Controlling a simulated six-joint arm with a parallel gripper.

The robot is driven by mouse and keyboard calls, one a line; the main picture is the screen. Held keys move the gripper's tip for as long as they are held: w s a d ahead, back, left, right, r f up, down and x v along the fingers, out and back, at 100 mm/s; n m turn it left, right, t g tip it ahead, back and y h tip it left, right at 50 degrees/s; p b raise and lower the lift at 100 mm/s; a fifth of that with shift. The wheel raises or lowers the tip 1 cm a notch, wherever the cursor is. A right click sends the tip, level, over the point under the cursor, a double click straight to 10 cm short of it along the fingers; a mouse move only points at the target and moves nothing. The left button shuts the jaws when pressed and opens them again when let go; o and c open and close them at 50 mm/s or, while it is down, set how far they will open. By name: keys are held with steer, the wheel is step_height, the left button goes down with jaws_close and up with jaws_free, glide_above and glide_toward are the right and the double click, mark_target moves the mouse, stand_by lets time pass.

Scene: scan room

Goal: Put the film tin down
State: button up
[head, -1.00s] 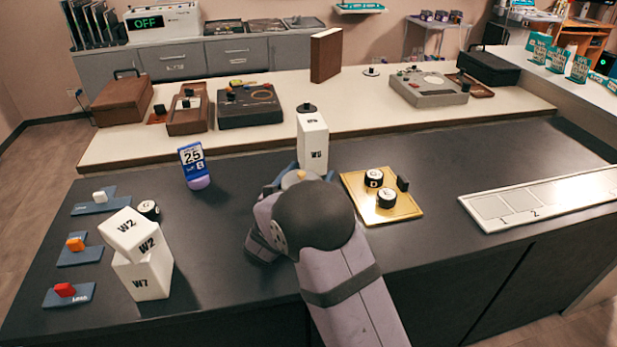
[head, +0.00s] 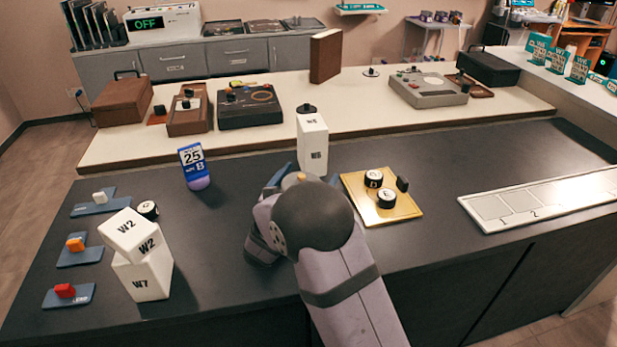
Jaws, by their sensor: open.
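My gripper (head: 282,177) is seen from behind over the dark counter, with its blue fingers partly hidden by my wrist. It is open. I cannot tell whether a tin is between or below the fingers. Small round black tins with white lids are in view: tins D (head: 374,178) and E (head: 386,198) sit on a gold tray (head: 353,190) right of my gripper. Another such tin (head: 148,210) stands at the left, behind the white boxes; its letter is hard to read.
Stacked white boxes W2 (head: 127,232) and W7 (head: 143,276) stand at the left, near three coloured switches on blue plates. A calendar block (head: 194,166) stands behind them. A white numbered strip (head: 545,198) lies at the right. The counter left of my gripper is clear.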

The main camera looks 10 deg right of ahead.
steer(key=v, duration=1.1)
steer(key=shift+s+a+b, duration=0.1)
steer(key=shift+a+b, duration=0.1)
steer(key=shift+b, duration=0.1)
steer(key=shift+s+a, duration=0.15)
steer(key=shift+s, duration=0.15)
steer(key=shift+r, duration=0.1)
